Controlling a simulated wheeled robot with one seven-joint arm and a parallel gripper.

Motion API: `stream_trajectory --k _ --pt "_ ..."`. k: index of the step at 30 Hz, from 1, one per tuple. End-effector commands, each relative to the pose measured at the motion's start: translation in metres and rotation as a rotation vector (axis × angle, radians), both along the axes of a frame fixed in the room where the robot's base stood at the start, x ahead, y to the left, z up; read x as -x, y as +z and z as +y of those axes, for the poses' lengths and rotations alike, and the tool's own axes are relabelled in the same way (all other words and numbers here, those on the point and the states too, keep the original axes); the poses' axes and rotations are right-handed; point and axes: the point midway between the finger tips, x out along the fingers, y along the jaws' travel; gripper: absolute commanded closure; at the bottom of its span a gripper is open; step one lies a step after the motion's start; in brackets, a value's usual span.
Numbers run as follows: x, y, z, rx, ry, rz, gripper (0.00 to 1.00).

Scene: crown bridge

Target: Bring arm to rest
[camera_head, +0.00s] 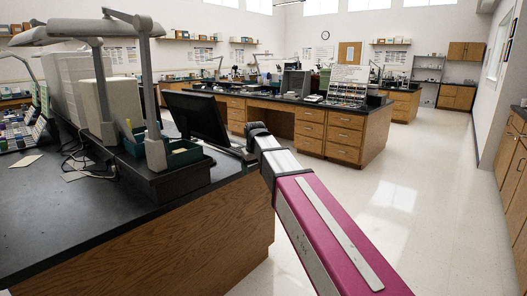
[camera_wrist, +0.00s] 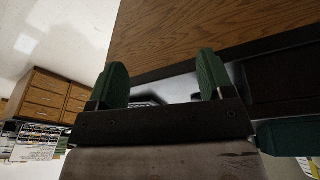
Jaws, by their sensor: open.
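My gripper (camera_wrist: 161,66) shows in the wrist view with its two green fingers spread apart and nothing between them. Behind the fingers are the wooden side panel (camera_wrist: 205,25) and the dark top edge of a bench. In the head view my arm, magenta and silver, reaches forward from the lower right to beside the near bench (camera_head: 95,225). Its far end is close to the bench's right edge, near a black monitor (camera_head: 196,116). The fingers are not clear in the head view, and I cannot tell whether they touch the bench.
The near bench holds the monitor, a green tray (camera_head: 178,154), grey lamp arms (camera_head: 103,95) and a white cabinet (camera_head: 113,99). A second bench with wooden drawers (camera_head: 343,137) stands beyond. The pale floor (camera_head: 435,190) on the right is clear, up to wooden cabinets (camera_head: 515,190) along the wall.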

Motion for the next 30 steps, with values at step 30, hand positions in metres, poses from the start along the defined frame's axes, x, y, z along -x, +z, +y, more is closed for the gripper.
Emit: stream_trajectory --k 30 --pt "0.204 -0.290 -0.227 -0.005 -0.485 0.230 0.26"
